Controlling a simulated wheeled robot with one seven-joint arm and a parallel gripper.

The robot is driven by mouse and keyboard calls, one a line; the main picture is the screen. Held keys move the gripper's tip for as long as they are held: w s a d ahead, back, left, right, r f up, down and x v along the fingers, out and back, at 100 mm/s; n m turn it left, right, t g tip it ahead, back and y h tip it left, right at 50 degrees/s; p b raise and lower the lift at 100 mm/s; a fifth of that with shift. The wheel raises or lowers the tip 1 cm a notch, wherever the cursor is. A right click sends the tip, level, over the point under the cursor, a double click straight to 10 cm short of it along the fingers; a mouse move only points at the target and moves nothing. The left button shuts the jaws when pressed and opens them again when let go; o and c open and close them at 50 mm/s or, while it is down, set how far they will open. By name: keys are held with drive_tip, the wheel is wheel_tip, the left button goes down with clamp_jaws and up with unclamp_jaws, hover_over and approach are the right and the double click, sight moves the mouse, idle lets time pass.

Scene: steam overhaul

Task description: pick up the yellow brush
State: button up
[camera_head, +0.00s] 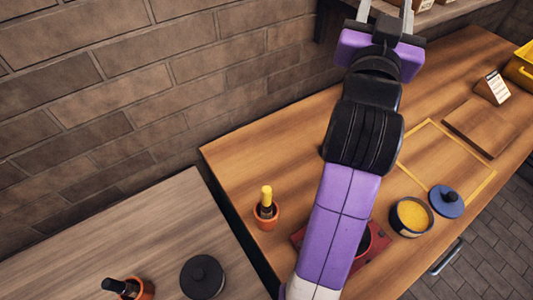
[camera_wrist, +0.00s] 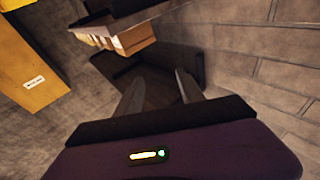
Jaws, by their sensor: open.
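The yellow brush (camera_head: 266,196) stands upright in a small orange pot (camera_head: 265,217) near the left end of the wooden bench. Its yellow top and dark lower part show; its lower end is hidden in the pot. My gripper (camera_head: 385,12) is high up at the top of the head view, near the wall and shelf, well away from the brush. Its fingers also show in the wrist view (camera_wrist: 158,88), spread apart with nothing between them. The brush is not in the wrist view.
A black-handled tool (camera_head: 118,286) stands in another orange pot on the grey-brown table (camera_head: 70,262), beside a round black lid (camera_head: 202,277). A tin of yellow stuff (camera_head: 411,217) and a blue lid (camera_head: 446,201) lie right of my arm. Boxes (camera_wrist: 125,38) sit on a shelf.

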wheel_tip(320, 180, down, 5)
drive_tip(key=w+a+m+g+p, duration=0.1)
drive_tip(key=w+a+m+g, duration=0.15)
drive_tip(key=g, duration=0.25)
drive_tip(key=m+g+y+p, duration=0.1)
drive_tip(key=m+g+y, duration=0.2)
drive_tip(key=g+y, duration=0.75)
hover_over(266, 198)
drive_tip(key=w, duration=0.2)
wheel_tip(266, 198, down, 18)
drive_tip(key=g+h, duration=0.3)
drive_tip(key=h, duration=0.1)
drive_tip(key=shift+s+r+g, duration=0.15)
drive_tip(key=shift+g, duration=0.2)
drive_tip(key=shift+s+f+p, duration=0.15)
drive_tip(key=shift+f+p, duration=0.4)
drive_tip(key=shift+f, duration=1.3)
drive_tip(key=shift+s+f+p, duration=0.15)
drive_tip(key=shift+f+p, duration=0.35)
drive_tip(key=shift+f, duration=1.3)
drive_tip(key=shift+c, duration=0.3)
clamp_jaws()
